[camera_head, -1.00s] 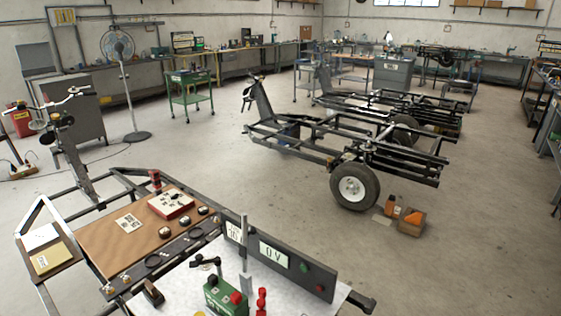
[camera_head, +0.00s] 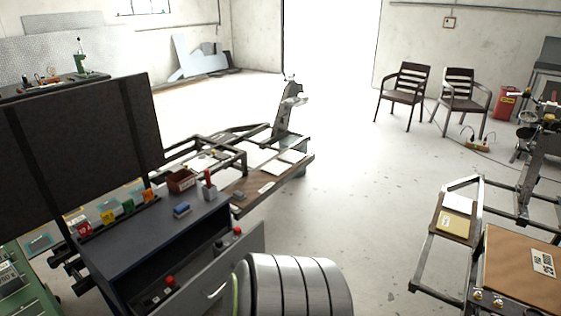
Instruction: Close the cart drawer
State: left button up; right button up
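A dark cart (camera_head: 130,235) with a blue-grey top stands at the lower left. Its drawer (camera_head: 245,262) is pulled open, with a grey front panel and a light curved handle (camera_head: 215,292). Red-topped items and other small things lie inside the drawer. A thick silver banded cylinder (camera_head: 300,285), which appears to be a link of my own arm, rises from the bottom edge in front of the drawer's right end and hides part of it. No fingertips of either gripper show.
A red-brown box (camera_head: 182,181) and a blue block (camera_head: 181,210) sit on the cart top. A dark panel (camera_head: 80,145) stands behind it. A frame with a brown board (camera_head: 525,270) is at right. Two chairs (camera_head: 405,92) stand farther back. The floor between is clear.

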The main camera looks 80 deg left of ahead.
aim_at(202, 278)
jog(key=k+u, duration=0.1)
jog(key=u, duration=1.7)
jog(key=l+u, duration=0.15)
jog(key=u, duration=1.25)
jog(key=i+l, duration=0.05)
